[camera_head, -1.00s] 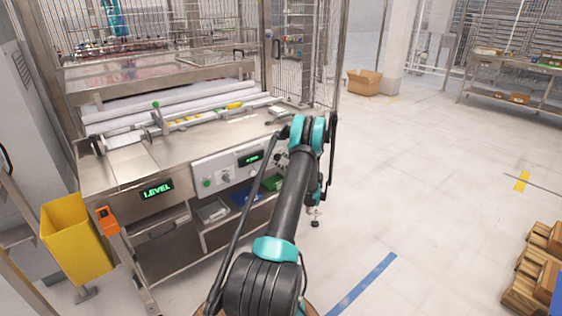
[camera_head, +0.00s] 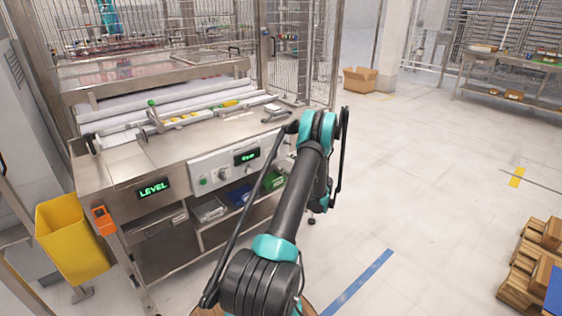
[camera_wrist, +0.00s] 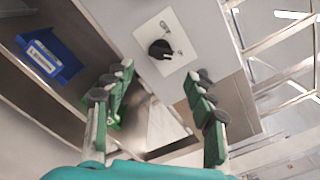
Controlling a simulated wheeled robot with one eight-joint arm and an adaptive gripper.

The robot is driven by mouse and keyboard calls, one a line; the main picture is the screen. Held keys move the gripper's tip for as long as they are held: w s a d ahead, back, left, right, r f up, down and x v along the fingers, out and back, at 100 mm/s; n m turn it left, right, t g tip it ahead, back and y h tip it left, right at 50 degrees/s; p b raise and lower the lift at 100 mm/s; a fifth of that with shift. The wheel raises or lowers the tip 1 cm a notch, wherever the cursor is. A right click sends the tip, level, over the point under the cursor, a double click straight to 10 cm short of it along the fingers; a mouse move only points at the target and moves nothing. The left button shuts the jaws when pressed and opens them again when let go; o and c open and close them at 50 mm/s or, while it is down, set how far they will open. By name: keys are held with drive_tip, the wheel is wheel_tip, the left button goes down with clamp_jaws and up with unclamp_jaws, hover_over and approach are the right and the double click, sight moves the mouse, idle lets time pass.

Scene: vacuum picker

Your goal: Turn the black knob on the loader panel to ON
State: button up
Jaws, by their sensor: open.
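The loader panel (camera_head: 212,171) is a light grey strip on the front of the steel bench. It carries a green button, a small knob and a display with green characters. In the wrist view the black knob (camera_wrist: 160,49) sits on a white plate (camera_wrist: 178,37), with small markings beside it that I cannot read. My gripper (camera_wrist: 160,84) is open and empty, its green fingers spread on either side below the knob in the picture, apart from it. In the head view my arm hides the gripper and the panel's right end.
A blue bin (camera_wrist: 48,55) sits on the shelf under the bench. A yellow bin (camera_head: 70,238) with an orange device (camera_head: 104,220) beside it stands at the left. Wire fencing (camera_head: 290,60) rises behind the bench.

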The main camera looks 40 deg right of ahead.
drive_tip(key=shift+s+d, duration=0.15)
drive_tip(key=shift+s, duration=1.95)
drive_tip(key=w+a+r+n+g+y, duration=0.2)
drive_tip(key=w+a+r+n, duration=0.15)
drive_tip(key=a, duration=0.65)
drive_tip(key=w+a+r+n+g+y, duration=0.1)
drive_tip(key=w+a+r+n+g, duration=0.3)
drive_tip(key=a, duration=0.5)
drive_tip(key=s+a+r+n+g, duration=0.1)
drive_tip(key=s+a+r+n, duration=0.15)
drive_tip(key=a, duration=0.65)
drive_tip(key=s+a+r+n+g, duration=0.2)
drive_tip(key=s+a+n, duration=0.1)
drive_tip(key=a, duration=0.6)
drive_tip(key=s+a+r+n+g, duration=0.1)
drive_tip(key=s+a+n+g, duration=0.35)
drive_tip(key=s+a, duration=0.8)
drive_tip(key=s+a+f+n+h, duration=0.1)
drive_tip(key=s+n, duration=0.3)
drive_tip(key=s, duration=0.5)
drive_tip(key=s+a+f+n+h, duration=0.1)
drive_tip(key=s+n+h, duration=0.2)
drive_tip(key=s, duration=0.5)
drive_tip(key=shift+s+a+f+n, duration=0.25)
drive_tip(key=shift+s+a+n, duration=0.1)
drive_tip(key=shift+n, duration=0.5)
